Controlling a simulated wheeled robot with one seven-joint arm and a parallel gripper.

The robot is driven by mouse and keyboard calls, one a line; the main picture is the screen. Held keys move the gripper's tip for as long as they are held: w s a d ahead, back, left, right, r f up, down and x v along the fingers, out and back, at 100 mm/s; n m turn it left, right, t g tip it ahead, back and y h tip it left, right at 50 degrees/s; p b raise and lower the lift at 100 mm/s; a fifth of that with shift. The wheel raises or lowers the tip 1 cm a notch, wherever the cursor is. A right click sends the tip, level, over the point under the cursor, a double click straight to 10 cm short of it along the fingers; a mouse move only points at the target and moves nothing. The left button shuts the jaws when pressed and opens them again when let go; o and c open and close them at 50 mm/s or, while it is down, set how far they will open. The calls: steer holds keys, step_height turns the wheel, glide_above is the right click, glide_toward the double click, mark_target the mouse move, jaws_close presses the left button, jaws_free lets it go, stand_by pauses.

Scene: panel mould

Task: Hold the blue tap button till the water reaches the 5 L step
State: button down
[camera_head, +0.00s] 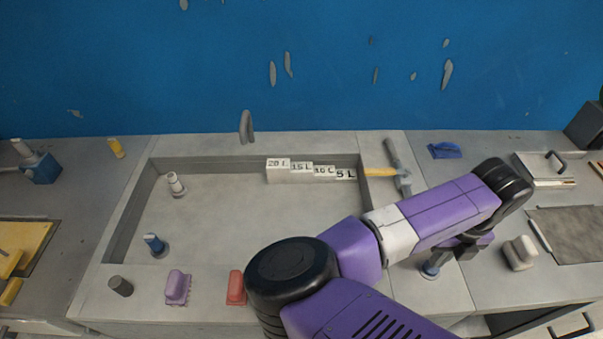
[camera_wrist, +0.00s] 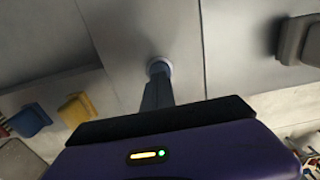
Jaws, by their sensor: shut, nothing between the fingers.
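The blue tap button (camera_head: 430,271) is a small round blue-grey piece on the counter right of the basin. It also shows in the wrist view (camera_wrist: 159,65), partly covered by my fingers. My gripper (camera_head: 435,261) is shut and empty, its fingertips pointing down at the button; it also shows in the wrist view (camera_wrist: 157,80). I cannot tell whether they touch or press it. The white step block (camera_head: 309,172) stands in the basin (camera_head: 225,215), marked 20 L, 15 L, 10 L and 5 L, the 5 L step lowest. I see no clear water surface or stream.
The grey spout (camera_head: 246,127) is behind the basin. A hammer (camera_head: 398,168) lies on the right ledge. A pale block (camera_head: 520,253) stands right of my gripper. Purple (camera_head: 178,287) and red (camera_head: 236,287) brushes lie in front. My arm hides the basin's front right.

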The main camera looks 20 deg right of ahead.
steer(key=shift+f, duration=0.25)
steer(key=shift+f+b, duration=0.35)
steer(key=shift+b, duration=0.05)
steer(key=shift+f+b, duration=0.35)
steer(key=shift+f, duration=0.1)
stand_by(6.9)
